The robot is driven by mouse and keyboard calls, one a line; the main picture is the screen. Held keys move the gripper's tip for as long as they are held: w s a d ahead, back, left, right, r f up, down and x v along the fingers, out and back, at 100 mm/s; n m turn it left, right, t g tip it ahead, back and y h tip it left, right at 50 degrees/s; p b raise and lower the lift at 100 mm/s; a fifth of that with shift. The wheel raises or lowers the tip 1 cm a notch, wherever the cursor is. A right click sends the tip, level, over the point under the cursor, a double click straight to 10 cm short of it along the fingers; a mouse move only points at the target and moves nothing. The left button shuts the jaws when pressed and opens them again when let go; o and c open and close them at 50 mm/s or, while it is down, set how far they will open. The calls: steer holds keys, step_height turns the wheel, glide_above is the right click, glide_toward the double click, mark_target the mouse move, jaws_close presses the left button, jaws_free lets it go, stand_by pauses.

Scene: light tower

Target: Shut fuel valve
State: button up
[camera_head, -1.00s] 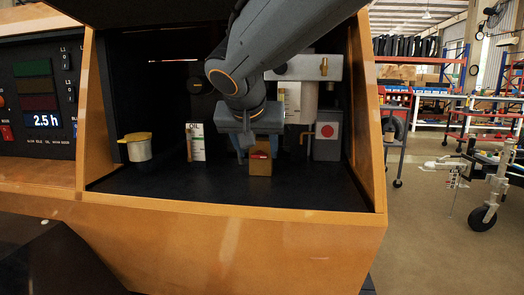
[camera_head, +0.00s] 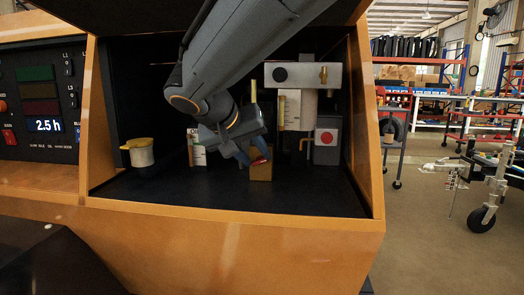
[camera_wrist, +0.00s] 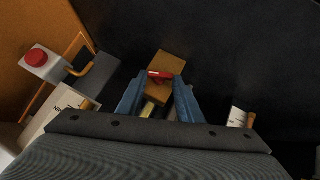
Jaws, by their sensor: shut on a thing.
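The fuel valve is a brass-coloured block (camera_head: 261,171) on the dark floor of the open compartment, with a small red lever (camera_wrist: 160,75) at its top. The fingers partly hide the lever in the head view.
A white cup with a yellow lid (camera_head: 139,152) stands at the left. A white labelled gauge (camera_head: 197,150) is behind my gripper.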

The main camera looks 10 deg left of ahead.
stand_by(0.3)
steer(key=o, duration=1.1)
steer(key=shift+p+v, duration=0.8)
steer(key=shift+v, duration=3.1)
steer(key=shift+a, duration=0.1)
